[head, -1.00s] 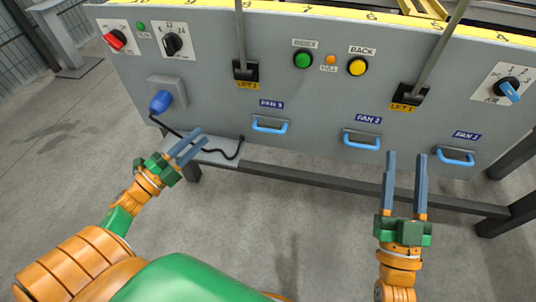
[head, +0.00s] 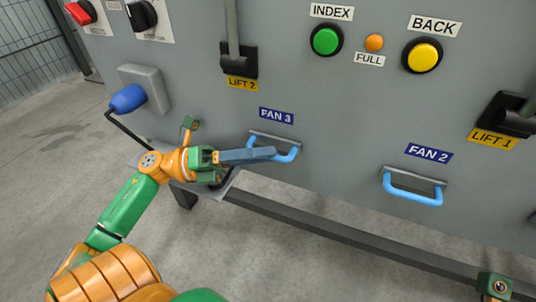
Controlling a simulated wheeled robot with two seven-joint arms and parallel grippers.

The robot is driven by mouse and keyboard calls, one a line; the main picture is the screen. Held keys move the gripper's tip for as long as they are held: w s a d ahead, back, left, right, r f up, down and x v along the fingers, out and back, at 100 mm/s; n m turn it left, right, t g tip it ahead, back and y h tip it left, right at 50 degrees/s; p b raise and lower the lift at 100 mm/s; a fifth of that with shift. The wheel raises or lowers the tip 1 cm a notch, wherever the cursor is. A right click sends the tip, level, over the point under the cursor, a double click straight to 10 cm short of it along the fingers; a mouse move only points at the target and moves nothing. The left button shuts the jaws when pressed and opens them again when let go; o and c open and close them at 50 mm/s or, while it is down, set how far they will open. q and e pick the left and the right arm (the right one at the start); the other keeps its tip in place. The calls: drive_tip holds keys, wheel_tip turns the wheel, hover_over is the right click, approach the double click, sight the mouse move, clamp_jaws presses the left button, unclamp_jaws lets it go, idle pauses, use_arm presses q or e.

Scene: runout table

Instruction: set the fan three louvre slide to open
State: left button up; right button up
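The fan three slide shows its blue handle (head: 288,155) under a grey strip, below the blue "FAN 3" label (head: 276,116) on the grey panel. My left gripper (head: 272,154) reaches in from the left, its fingers pointing right and overlapping the middle of the handle in view. The fingers show side-on, one behind the other, so I cannot tell whether they are open or whether they touch the handle. The handle's two ends show on either side of the fingertips. Of my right arm only a small green piece shows at the bottom right; its fingers are out of view.
The fan two handle (head: 413,190) is to the right. Above are the lift two lever (head: 236,60), the green index button (head: 326,40) and the yellow back button (head: 422,55). A blue plug (head: 128,98) with a black cable sits left of my gripper. A dark rail (head: 330,230) runs below.

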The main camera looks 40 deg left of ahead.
use_arm(q)
drive_tip(key=shift+w+d, duration=0.25)
drive_tip(key=shift+d, duration=0.15)
clamp_jaws()
drive_tip(key=shift+r, duration=0.1)
idle(1.1)
